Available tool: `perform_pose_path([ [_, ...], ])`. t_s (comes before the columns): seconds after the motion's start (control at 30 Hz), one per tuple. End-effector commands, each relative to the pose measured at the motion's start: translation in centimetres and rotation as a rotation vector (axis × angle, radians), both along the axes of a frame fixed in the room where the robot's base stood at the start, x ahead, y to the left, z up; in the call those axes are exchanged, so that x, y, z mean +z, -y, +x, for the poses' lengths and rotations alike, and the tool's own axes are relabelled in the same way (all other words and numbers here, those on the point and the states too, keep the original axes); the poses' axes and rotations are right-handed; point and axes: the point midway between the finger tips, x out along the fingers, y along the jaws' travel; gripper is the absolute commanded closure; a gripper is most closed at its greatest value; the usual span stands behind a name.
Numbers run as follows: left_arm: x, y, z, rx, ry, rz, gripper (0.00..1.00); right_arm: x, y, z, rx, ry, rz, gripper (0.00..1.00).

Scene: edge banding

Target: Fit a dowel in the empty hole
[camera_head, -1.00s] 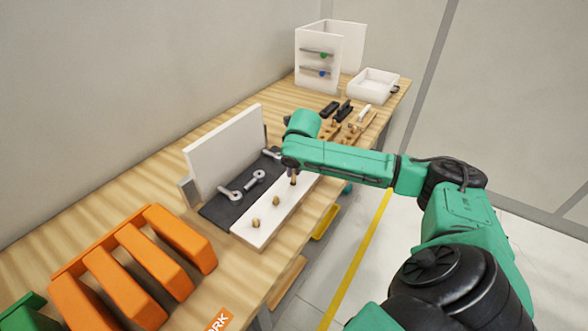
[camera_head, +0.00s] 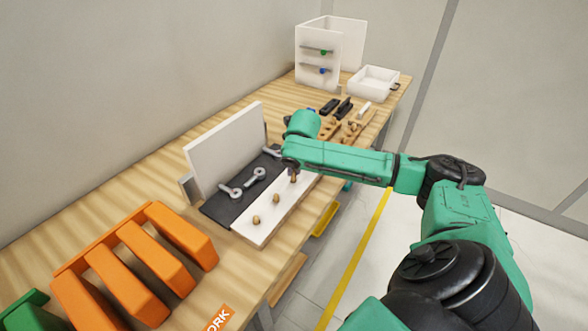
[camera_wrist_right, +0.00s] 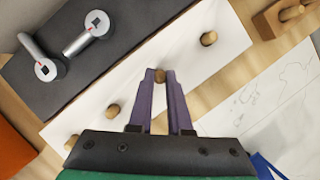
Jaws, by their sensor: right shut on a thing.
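A white board (camera_head: 264,232) lies along the front of the bench. Light wooden dowels (camera_head: 276,199) stand upright in it, in a row; several also show in the right wrist view, such as the one beyond my fingertips (camera_wrist_right: 208,39). My right gripper (camera_wrist_right: 160,78) is shut on a dowel (camera_wrist_right: 160,75) between its purple fingertips, over the board and in line with the row. In the head view this dowel (camera_head: 294,178) points down below my arm. I cannot tell how deep it sits in a hole; the fingers hide the hole. My left gripper is not in view.
An orange rack (camera_head: 142,265) stands at near left. Wooden blocks (camera_head: 353,127) and a white tray (camera_head: 375,80) are farther along the bench.

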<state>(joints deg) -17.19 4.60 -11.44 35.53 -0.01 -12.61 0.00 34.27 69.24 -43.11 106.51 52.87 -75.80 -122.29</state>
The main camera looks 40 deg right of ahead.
Motion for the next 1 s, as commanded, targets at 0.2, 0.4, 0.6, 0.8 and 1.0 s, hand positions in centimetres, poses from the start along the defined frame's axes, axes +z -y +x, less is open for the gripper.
perform_pose_path([
  [0.2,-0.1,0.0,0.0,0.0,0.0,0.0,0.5,-0.3,0.0,0.0,0.0,0.0,0.0,1.0],
  [0.4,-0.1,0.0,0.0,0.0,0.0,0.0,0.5,-0.5,0.0,0.0,0.0,0.0,0.0,1.0],
  [0.6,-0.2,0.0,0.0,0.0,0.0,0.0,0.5,-0.8,0.0,0.0,0.0,0.0,0.0,1.0],
  [0.8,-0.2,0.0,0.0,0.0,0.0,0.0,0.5,-1.0,0.0,0.0,0.0,0.0,0.0,1.0],
  [1.0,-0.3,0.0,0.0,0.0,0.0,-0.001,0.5,-1.3,0.0,0.0,0.0,-0.001,0.0,1.0],
])
